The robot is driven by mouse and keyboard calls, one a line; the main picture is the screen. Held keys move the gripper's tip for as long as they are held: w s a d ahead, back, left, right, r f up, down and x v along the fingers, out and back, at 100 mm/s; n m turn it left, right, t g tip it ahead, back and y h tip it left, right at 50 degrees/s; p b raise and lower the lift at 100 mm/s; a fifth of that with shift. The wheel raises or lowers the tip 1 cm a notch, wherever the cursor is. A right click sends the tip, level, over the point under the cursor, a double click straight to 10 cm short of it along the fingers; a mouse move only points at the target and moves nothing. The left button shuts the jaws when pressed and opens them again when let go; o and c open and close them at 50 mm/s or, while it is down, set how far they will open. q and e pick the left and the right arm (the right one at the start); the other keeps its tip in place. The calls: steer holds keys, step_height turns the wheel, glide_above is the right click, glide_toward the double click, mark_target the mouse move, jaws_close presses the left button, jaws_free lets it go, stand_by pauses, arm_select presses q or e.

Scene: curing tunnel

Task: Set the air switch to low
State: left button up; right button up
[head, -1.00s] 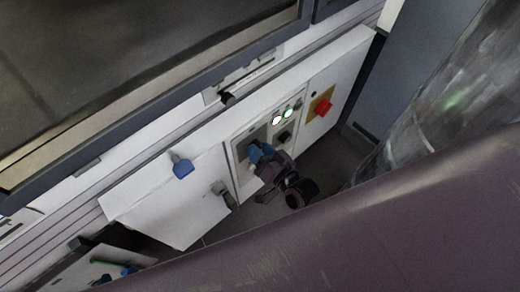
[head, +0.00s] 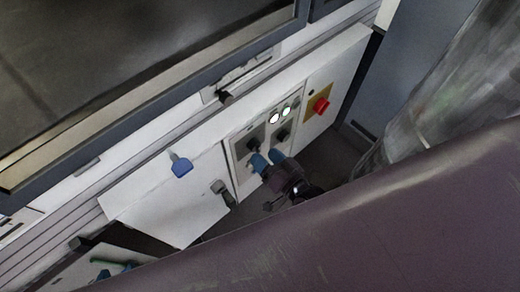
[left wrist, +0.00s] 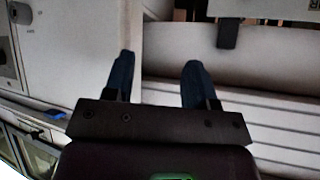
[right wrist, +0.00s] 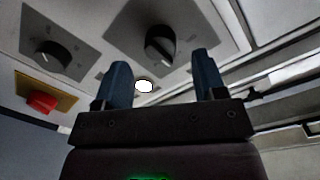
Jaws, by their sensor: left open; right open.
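The control panel (head: 242,165) carries two black rotary switches on dark plates. The left switch (head: 253,145) shows just beyond my right gripper (head: 268,160); the other switch (head: 282,135) is to its right. In the right wrist view, the nearer switch (right wrist: 160,45) lies beyond and between the open, empty fingers, apparently not touched. The other switch (right wrist: 50,55) is at the left. Labels are too small to read, so I cannot tell the setting. My left gripper (left wrist: 157,65) is open and empty in the left wrist view; I cannot clearly make it out in the head view.
A red button on a yellow plate (head: 321,105) is right of the switches. A blue piece (head: 181,166) and a grey latch (head: 222,192) are on the white cabinet to the left. My purple arm blocks the lower right.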

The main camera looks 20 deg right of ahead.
steer(key=v, duration=0.7)
steer(key=shift+s, duration=0.1)
